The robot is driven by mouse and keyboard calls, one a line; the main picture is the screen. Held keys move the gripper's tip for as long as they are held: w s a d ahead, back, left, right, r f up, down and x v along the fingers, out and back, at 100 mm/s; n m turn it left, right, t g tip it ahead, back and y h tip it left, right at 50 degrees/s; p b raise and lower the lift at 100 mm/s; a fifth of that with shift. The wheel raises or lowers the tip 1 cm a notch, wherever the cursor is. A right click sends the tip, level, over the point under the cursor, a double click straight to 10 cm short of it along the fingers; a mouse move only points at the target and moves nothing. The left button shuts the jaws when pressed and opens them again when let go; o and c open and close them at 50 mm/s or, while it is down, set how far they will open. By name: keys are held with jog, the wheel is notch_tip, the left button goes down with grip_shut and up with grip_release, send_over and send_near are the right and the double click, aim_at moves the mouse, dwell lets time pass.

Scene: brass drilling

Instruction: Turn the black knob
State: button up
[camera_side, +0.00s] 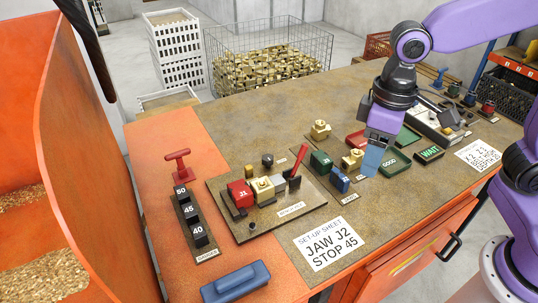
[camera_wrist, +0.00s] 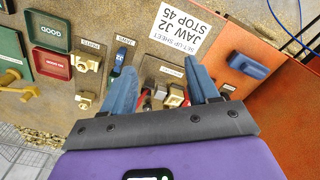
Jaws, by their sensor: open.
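A dark round knob (camera_side: 267,159) stands at the back of the bench vice plate (camera_side: 310,197); a smaller black stub (camera_side: 252,226) is at the plate's front edge. I cannot tell for certain which is the black knob. The plate also bears a red J1 jaw (camera_side: 240,194), a brass part (camera_side: 262,188) and a red-handled lever (camera_side: 296,165). My gripper (camera_side: 372,162), with blue fingers, is to the right of the plate, above the bench near the green GOOD tray (camera_side: 394,163). It is open and empty. In the wrist view its fingers (camera_wrist: 161,82) are spread apart.
Green J3 (camera_side: 320,160) and blue J2 (camera_side: 340,182) jaws stand right of the vice. Stops marked 50, 45 and 40 (camera_side: 189,211) are on the left. The set-up sheet (camera_side: 331,243) reads JAW J2, STOP 45. A blue block (camera_side: 235,282) lies in front.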

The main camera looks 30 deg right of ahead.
jog(key=w+a+m, duration=0.3)
jog(key=w, duration=0.4)
jog(key=w+a+m, duration=0.3)
jog(key=w, duration=0.4)
jog(key=m, duration=0.7)
send_over(268, 159)
notch_tip(268, 159, down, 2)
notch_tip(268, 159, down, 17)
jog(key=shift+w+r, duration=0.1)
jog(key=c, duration=1.1)
jog(key=shift+o, duration=0.2)
